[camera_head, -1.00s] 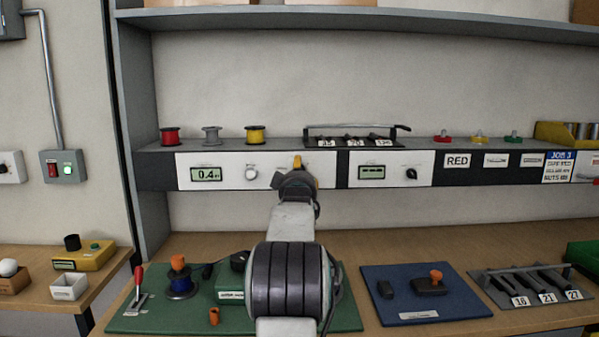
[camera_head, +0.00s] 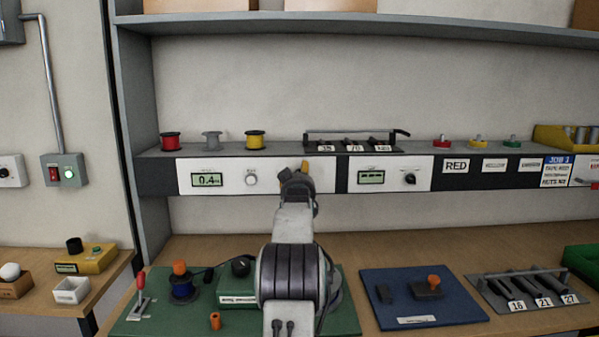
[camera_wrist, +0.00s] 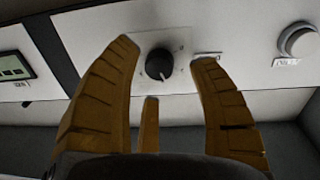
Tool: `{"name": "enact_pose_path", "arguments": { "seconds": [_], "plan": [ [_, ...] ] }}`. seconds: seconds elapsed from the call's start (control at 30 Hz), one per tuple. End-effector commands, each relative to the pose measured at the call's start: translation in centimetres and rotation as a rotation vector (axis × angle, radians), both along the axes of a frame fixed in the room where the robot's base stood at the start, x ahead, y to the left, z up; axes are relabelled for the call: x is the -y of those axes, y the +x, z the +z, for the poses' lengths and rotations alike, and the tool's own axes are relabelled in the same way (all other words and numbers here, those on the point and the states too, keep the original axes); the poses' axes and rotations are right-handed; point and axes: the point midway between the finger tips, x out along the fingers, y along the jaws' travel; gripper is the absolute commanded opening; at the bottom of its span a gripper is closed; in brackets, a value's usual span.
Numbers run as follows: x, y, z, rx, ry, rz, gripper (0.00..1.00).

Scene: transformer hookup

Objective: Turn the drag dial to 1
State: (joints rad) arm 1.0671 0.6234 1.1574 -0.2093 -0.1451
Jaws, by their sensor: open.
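A black round dial (camera_wrist: 158,63) with a pale pointer line is on a white panel in the wrist view. The panel looks upside down there. My gripper (camera_wrist: 165,50) is open, with one yellow finger on each side of the dial and a third below it. No contact is visible. In the head view my gripper (camera_head: 299,172) is at the white panel (camera_head: 225,176) and hides the dial. The writing by the dial is too blurred to read, so I cannot tell if it says drag. Another black dial (camera_head: 241,266) is on a green box on the bench.
The panel also has a display (camera_head: 207,180) reading about 0.4 and a white round button (camera_head: 251,179). To the right are another display (camera_head: 371,177) and a black knob (camera_head: 409,179). Spools and a rack stand on the ledge above. A green mat (camera_head: 345,318) lies below my arm.

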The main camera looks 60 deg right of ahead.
Motion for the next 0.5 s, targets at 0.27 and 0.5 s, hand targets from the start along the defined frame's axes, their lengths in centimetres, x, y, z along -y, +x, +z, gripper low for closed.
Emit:
{"name": "enact_pose_path", "arguments": {
  "seconds": [0.27, 0.5],
  "plan": [
    [1.4, 0.8, 0.0, 0.000, -0.001, 0.000, 0.54],
    [1.7, 0.9, 0.0, 0.000, -0.001, 0.000, 0.54]
  ]
}}
